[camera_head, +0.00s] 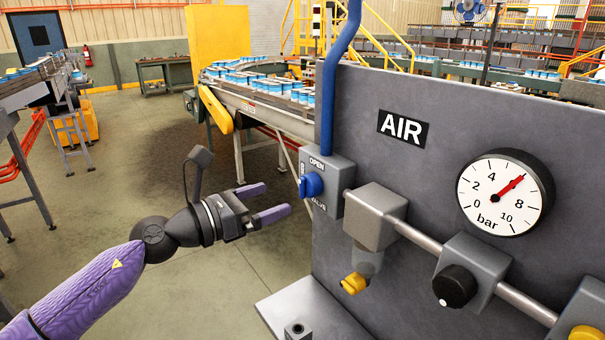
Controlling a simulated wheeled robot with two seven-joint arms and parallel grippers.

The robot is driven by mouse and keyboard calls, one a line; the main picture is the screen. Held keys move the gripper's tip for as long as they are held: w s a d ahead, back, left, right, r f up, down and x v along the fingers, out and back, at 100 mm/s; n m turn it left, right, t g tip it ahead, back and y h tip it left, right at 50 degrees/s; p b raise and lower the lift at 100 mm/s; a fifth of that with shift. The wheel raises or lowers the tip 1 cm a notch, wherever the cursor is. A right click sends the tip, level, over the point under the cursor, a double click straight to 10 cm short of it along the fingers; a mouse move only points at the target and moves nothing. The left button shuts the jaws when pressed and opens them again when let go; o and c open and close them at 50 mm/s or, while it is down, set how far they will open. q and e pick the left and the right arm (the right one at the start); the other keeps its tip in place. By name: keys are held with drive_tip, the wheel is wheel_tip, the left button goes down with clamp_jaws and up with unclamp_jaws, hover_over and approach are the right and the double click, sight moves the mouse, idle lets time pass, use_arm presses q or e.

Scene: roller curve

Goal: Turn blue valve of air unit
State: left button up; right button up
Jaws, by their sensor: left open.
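A blue pipe (333,80) runs up from the box. My left gripper (270,202) is open and empty, just left of the knob and slightly below it, its purple fingers pointing right toward the box. I see no contact with the knob. My right gripper is not in view.
A ledge (325,318) juts out below. A conveyor with cans (265,90) stands behind; floor to the left is open.

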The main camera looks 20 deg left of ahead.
sight(300, 189)
use_arm(q)
drive_tip(key=x, duration=0.7)
drive_tip(key=shift+d, duration=0.1)
drive_tip(key=shift+c, duration=0.2)
drive_tip(key=c, duration=1.2)
drive_tip(key=shift+c, duration=0.2)
